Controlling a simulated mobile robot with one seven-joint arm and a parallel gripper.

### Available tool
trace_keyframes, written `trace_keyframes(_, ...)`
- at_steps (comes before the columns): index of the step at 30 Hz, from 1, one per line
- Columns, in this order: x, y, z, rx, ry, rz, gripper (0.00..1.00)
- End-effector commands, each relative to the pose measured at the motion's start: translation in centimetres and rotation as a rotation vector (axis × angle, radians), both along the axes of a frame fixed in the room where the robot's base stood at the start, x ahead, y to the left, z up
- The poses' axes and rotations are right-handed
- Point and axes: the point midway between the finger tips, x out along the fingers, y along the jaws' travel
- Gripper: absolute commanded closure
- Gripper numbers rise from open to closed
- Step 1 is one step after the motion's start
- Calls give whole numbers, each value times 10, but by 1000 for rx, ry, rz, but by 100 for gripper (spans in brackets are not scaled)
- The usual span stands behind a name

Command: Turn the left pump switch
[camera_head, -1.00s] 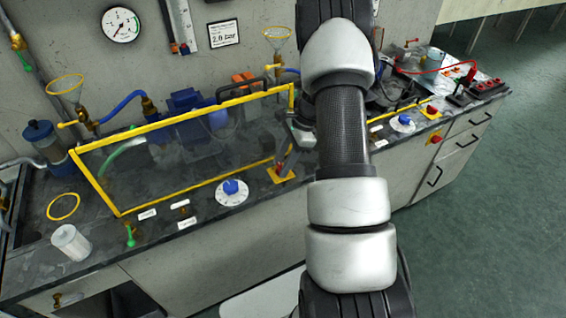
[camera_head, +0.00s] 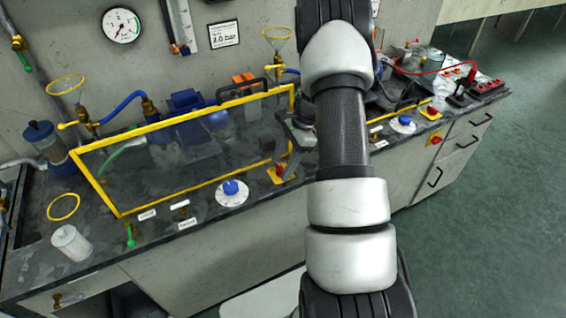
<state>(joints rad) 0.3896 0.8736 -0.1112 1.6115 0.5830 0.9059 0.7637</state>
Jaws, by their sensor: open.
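The left pump switch (camera_head: 279,171) is a red handle on a yellow plate at the front of the bench, just right of the yellow-framed clear guard. My gripper (camera_head: 291,152) is right beside and slightly above it, partly hidden by my own arm. It is open with nothing seen between the fingers. The fingers overlap the switch's right side in this view; I cannot tell whether they touch it. The switch handle's exact angle is too small to tell.
A blue knob on a white dial (camera_head: 231,192) sits left of the switch. The yellow-framed guard (camera_head: 185,190) stands close on the left. A second red switch on a yellow plate (camera_head: 430,110) is at the right. A white cup (camera_head: 70,243) stands at the front left.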

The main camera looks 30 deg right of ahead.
Motion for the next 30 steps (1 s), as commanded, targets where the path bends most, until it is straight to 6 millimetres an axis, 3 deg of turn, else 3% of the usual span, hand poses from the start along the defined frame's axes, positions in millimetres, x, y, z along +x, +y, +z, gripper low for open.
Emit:
trace_keyframes(8,0,-7,16,-2,-3,0,44)
trace_keyframes(21,-3,-47,112,-2,-4,-1,44)
trace_keyframes(30,-5,-64,155,0,-1,0,44)
